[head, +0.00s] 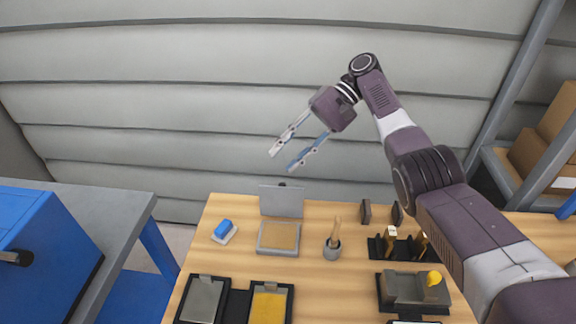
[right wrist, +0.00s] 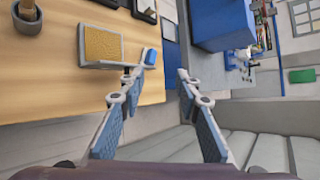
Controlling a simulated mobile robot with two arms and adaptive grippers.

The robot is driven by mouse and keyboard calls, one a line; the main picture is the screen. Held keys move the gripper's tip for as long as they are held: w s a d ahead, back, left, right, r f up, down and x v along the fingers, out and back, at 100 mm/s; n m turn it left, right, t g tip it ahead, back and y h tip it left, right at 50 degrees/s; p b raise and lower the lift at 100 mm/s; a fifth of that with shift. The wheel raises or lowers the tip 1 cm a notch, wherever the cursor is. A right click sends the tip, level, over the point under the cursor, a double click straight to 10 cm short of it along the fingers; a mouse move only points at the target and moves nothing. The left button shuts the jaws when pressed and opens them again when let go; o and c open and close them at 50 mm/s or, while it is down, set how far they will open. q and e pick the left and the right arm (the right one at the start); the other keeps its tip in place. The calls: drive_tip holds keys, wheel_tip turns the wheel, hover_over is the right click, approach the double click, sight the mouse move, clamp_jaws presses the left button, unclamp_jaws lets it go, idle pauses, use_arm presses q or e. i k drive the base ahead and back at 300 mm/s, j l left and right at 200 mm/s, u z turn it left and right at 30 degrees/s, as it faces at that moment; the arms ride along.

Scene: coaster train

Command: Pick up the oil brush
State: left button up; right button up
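A wooden-handled brush (head: 337,230), which looks like the oil brush, stands upright in a small grey cup (head: 332,253) on the wooden table. Its lower end is hidden in the cup. In the right wrist view, the cup (right wrist: 27,20) is partly cut off at the top left corner. My right gripper (head: 281,161) is open and empty, raised above and beyond the table's back edge, up and left of the brush. Its two parted fingers also show in the right wrist view (right wrist: 157,75). My left gripper is not in view.
A hinged box with a tan pad (head: 278,237) and a blue block (head: 223,228) lie left of the cup. A black rack with wooden-handled tools (head: 378,250) and a grey tray with a yellow item (head: 400,290) are right. Black trays (head: 232,304) lie in front.

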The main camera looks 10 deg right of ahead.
sight(334, 240)
drive_tip(key=k+j, duration=0.15)
drive_tip(key=k, duration=0.35)
drive_tip(key=k+j, duration=0.15)
drive_tip(key=k, duration=0.35)
drive_tip(key=k+j, duration=0.15)
drive_tip(key=k, duration=0.3)
